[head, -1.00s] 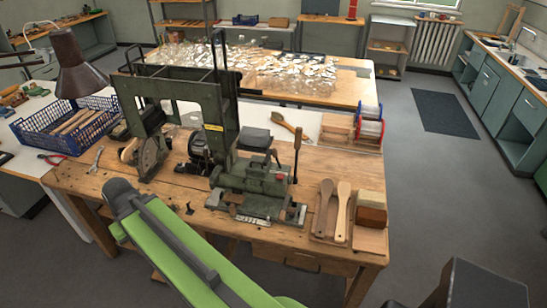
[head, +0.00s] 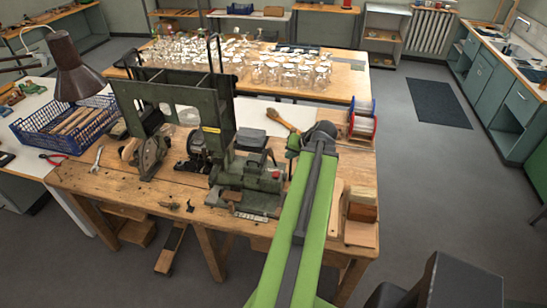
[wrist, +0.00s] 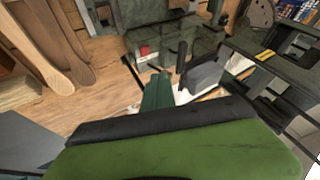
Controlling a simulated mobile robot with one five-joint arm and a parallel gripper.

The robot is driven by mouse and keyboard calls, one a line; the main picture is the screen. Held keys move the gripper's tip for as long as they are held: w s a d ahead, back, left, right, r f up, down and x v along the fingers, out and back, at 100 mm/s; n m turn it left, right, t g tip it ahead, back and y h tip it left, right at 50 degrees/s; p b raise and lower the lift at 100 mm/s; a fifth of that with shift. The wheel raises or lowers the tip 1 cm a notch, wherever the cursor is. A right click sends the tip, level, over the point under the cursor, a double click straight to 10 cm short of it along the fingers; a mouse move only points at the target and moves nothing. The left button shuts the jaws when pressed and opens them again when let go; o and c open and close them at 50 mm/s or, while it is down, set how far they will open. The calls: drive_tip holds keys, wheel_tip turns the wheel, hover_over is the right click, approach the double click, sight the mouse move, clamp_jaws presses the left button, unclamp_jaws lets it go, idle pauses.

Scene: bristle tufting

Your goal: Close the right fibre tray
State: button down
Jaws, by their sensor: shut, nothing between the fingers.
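No thing in view is clearly the right fibre tray; my arm hides part of the bench's right side. Wooden drawer-like trays hang under the bench: one at the left (head: 127,226), and a long narrow one (head: 172,248) that sticks out. My gripper (head: 293,147) is over the bench, right of the green tufting machine (head: 243,178). In the wrist view my dark green fingers (wrist: 157,92) are shut and empty, in front of the machine (wrist: 160,45).
A wooden brush (head: 283,121) lies behind my gripper. Red and blue spools (head: 362,122) stand at the back right corner. Wooden blocks (head: 361,205) sit at the right edge. Brush handles (wrist: 40,45) lie at the left in the wrist view.

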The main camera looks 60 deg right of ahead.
drive_tip(key=w+f+b, duration=0.7)
drive_tip(key=w+f, duration=0.1)
drive_tip(key=w, duration=0.1)
drive_tip(key=shift+w+d, duration=0.25)
drive_tip(key=shift+d, duration=0.2)
drive_tip(key=shift+b, duration=0.3)
